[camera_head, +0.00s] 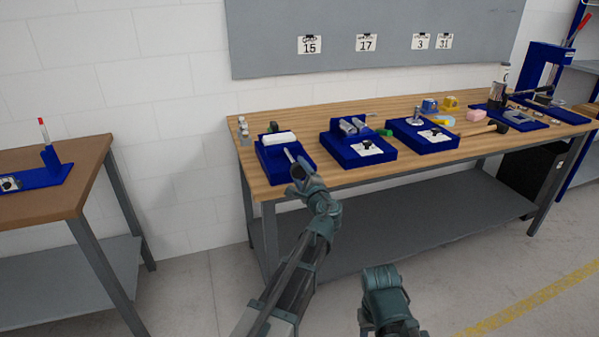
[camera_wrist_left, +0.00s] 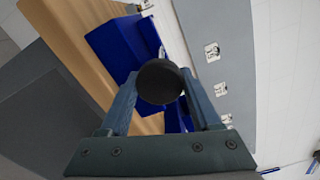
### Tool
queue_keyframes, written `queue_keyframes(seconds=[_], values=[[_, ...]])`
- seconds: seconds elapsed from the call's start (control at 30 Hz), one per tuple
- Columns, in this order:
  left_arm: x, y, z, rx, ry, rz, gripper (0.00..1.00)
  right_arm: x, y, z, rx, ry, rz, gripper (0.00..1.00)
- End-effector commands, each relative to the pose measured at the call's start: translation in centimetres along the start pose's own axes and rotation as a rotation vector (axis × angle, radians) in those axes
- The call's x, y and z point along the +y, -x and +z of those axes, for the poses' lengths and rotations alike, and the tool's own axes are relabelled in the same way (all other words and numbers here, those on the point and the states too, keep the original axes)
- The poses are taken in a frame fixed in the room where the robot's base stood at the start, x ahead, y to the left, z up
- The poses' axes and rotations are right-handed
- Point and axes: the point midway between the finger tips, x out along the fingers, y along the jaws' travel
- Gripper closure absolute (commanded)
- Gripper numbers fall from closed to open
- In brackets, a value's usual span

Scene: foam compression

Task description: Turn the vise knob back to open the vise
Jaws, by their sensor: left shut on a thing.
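The blue vise (camera_head: 297,157) sits near the left end of the wooden workbench, with a white block (camera_head: 279,138) on top. A metal rod (camera_head: 289,155) runs from it toward my left gripper (camera_head: 298,178), which is at its front. In the left wrist view, the round black knob (camera_wrist_left: 160,82) lies between the two fingertips of my left gripper (camera_wrist_left: 161,84), which is shut on it. The blue vise body (camera_wrist_left: 112,48) shows behind the knob. The vise jaws are too small or hidden to judge. Part of my right arm shows at the bottom; its gripper is not visible.
The workbench (camera_head: 330,187) also holds two more blue fixtures, one in the middle (camera_head: 357,149) and one further right (camera_head: 427,139). A mallet (camera_head: 488,127) and small coloured items lie to the right. A second table (camera_head: 80,187) stands at the left. A grey board hangs behind.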

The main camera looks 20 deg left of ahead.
Motion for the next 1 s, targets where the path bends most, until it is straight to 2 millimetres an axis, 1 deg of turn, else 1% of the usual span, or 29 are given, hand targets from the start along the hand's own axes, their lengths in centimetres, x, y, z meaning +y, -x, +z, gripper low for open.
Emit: queue_keyframes(seconds=[1.0], values=[[-0.1, 0.12, 0.16, -0.001, 0.967, 0.002, 0.92, 0.02, 0.2, 0.01, 0.0, 0.0, 0.0, 0.5]])
